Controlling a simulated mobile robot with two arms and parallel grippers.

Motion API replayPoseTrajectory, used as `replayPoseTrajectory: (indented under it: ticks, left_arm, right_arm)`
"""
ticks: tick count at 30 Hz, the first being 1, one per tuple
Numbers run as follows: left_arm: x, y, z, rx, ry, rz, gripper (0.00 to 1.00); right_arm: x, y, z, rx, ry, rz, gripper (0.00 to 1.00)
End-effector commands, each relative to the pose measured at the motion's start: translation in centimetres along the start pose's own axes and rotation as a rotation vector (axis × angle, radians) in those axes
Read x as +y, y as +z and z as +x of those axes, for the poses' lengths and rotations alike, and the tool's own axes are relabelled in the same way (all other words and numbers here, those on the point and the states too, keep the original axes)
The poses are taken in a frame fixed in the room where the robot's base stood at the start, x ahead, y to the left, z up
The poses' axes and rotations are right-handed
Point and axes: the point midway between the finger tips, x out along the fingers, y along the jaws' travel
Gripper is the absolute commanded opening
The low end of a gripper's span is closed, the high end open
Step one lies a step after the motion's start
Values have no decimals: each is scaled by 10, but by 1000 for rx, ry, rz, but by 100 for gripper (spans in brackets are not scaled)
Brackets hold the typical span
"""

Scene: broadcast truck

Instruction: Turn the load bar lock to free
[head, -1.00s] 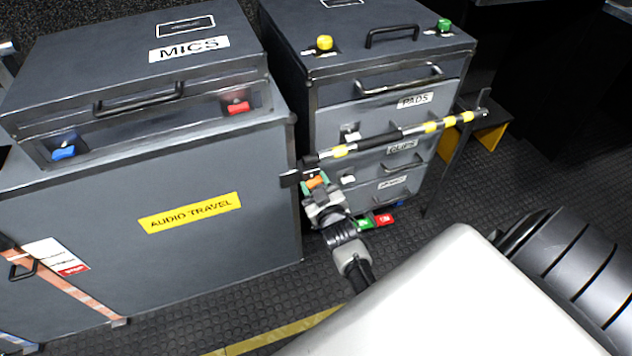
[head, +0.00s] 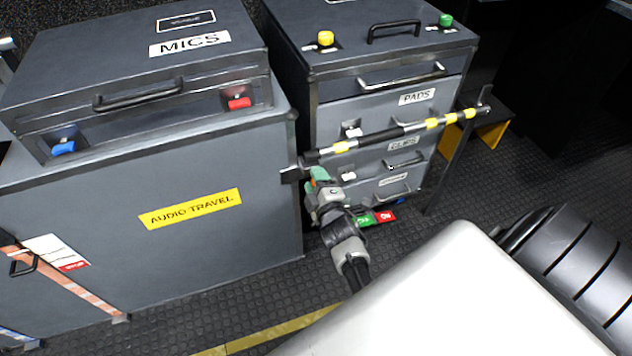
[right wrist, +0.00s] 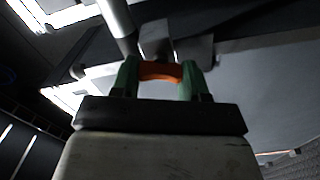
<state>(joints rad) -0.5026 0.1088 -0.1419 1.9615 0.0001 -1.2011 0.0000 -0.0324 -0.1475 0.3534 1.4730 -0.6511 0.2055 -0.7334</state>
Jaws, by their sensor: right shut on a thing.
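The load bar (head: 393,135), black and silver with yellow bands, runs across the front of the drawer cabinet from a bracket at its left end to a post at its right. My right gripper (head: 317,178) is at the bar's left end, just below it. In the right wrist view, its green fingers (right wrist: 160,78) are shut on an orange lock handle (right wrist: 160,71). In the head view my gripper hides that handle. A green and red label plate (head: 375,218) shows low beside the gripper. My left gripper is not in view.
The grey case marked AUDIO TRAVEL (head: 190,209) stands close at left, with the MICS case (head: 140,70) on top. The drawer cabinet (head: 385,50) with yellow and green knobs stands behind the bar. Open dark floor (head: 500,185) lies to the right.

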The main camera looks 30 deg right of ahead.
Motion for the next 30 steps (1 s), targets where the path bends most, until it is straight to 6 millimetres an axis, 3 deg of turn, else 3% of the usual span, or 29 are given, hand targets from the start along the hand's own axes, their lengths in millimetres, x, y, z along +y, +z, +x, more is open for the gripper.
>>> replayPoseTrajectory:
  ticks: [12, 29, 30]
  left_arm:
    - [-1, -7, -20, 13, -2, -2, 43]
    - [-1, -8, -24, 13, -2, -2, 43]
    - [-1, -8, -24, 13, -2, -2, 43]
  right_arm:
    - [-2, 0, -1, 0, -2, -194, 21]
    - [-2, 0, -1, 0, -3, -220, 21]
    - [-2, 0, -1, 0, -3, -220, 49]
